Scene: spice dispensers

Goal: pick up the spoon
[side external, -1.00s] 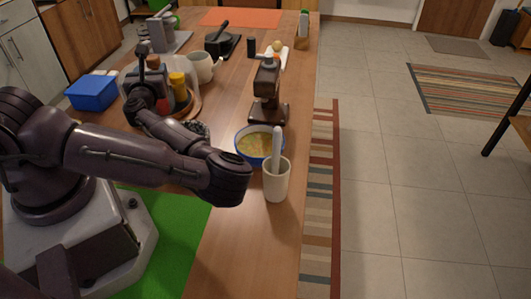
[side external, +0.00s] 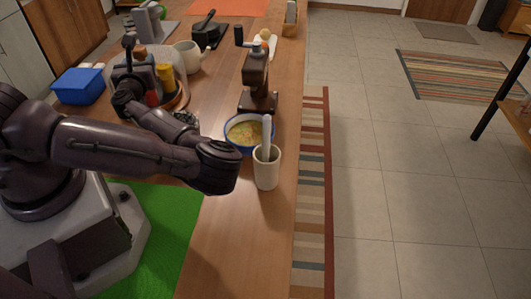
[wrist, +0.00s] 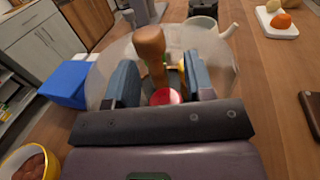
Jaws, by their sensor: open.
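A pale, slim utensil handle (side external: 267,132), likely the spoon, stands upright in a cream cup (side external: 267,170) near the counter's right edge; its lower end is hidden inside the cup. My gripper (side external: 138,68) is well away from it, at the back left over a round tray. In the wrist view my gripper (wrist: 160,64) is open, with a finger on each side of a brown wooden knob or handle (wrist: 150,48). A red round part (wrist: 165,97) shows below that. I cannot tell whether the fingers touch anything. No spoon shows in the wrist view.
A blue-rimmed soup bowl (side external: 234,142) sits just behind the cup, and a dark brown grinder (side external: 257,80) behind that. A blue box (side external: 78,87) and white teapot (side external: 187,57) flank the tray. The counter front is clear.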

